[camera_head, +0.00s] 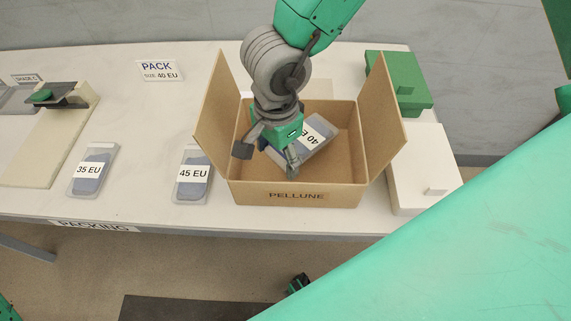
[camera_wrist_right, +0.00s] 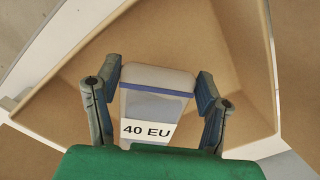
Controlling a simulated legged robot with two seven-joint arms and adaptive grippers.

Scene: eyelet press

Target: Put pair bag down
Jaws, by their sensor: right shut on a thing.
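The pair bag (camera_head: 318,130), a clear flat bag with a blue-grey content and a "40 EU" label, is tilted inside the open cardboard box (camera_head: 297,195) marked PELLUNE. My right gripper (camera_head: 268,156) reaches down into the box from above and is shut on this bag. In the right wrist view the bag (camera_wrist_right: 155,105) sits between the two fingers of the gripper (camera_wrist_right: 158,85), with its label facing the camera. Whether the bag touches the box floor cannot be told. My left gripper is not seen.
Bags marked 35 EU (camera_head: 92,171) and 45 EU (camera_head: 192,175) lie left of the box. A sign (camera_head: 160,70) reads PACK SIZE 40 EU. The box's side flaps stand open. A white lidded box (camera_head: 422,165) and a green box (camera_head: 402,88) are at right.

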